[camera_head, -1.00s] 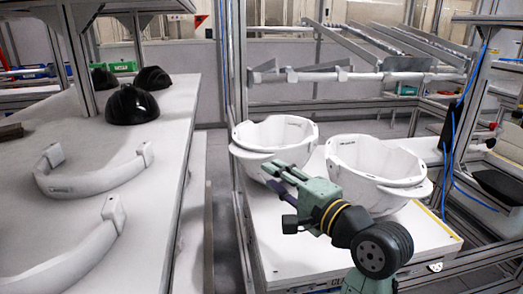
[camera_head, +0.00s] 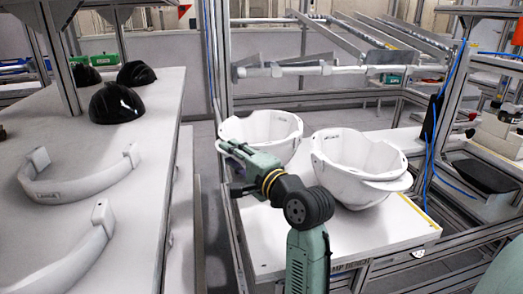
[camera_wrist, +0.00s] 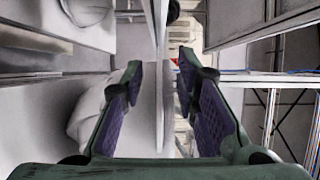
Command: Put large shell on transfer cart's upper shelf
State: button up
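Two white helmet shells stand side by side, open side up, on a white-topped bench in the head view: a left shell (camera_head: 262,127) and a right shell (camera_head: 350,160). The right one looks larger, but it is also nearer. My gripper (camera_head: 228,150) is in front of the left shell, overlapping its lower left side in the picture. In the wrist view, my gripper (camera_wrist: 158,70) has its purple-padded fingers apart. Nothing is clearly held between them. A pale rounded surface shows left of the fingers, probably a shell. I cannot identify the transfer cart.
The shells' bench (camera_head: 275,255) has bare room at its front. A long white table (camera_head: 150,165) at the left carries black helmet shells (camera_head: 116,103) and curved white bands (camera_head: 85,185). A metal frame post (camera_head: 214,60) rises behind the left shell. Slanted rack rails stand behind.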

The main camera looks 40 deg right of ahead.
grip_shut()
dwell(0.3)
jog(key=shift+f, duration=0.1)
dwell(0.5)
